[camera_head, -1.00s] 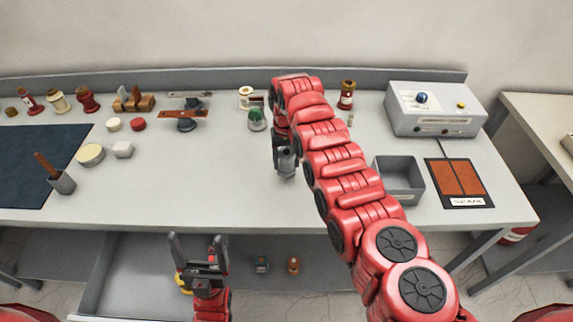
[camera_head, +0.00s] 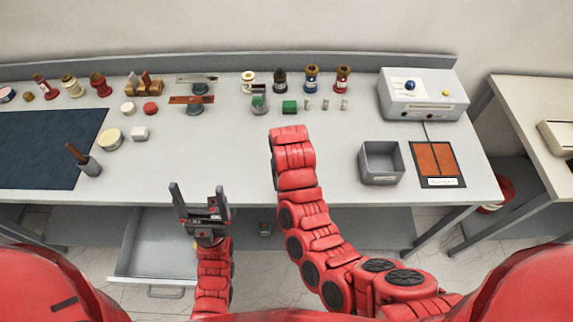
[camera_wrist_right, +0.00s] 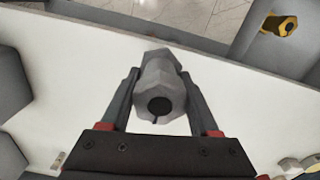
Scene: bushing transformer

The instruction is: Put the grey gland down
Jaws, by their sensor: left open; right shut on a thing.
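The grey gland (camera_wrist_right: 160,78), a faceted grey piece with a dark round hole in its end, sits between the fingers of my right gripper (camera_wrist_right: 161,82) in the right wrist view. The gripper is shut on it, with the pale table top behind. I cannot tell how high above the table it is. In the head view my right arm hides both the gland and the right gripper. My left gripper (camera_head: 198,192) is open and empty in front of the table's front edge, above an open drawer.
A grey open bin (camera_head: 382,176) and a dark mat with orange panels (camera_head: 436,164) lie at the right, before a grey control box (camera_head: 420,94). Several bushings and small parts line the back. An open drawer (camera_head: 130,245) juts out below. The table's front middle (camera_head: 225,160) is clear.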

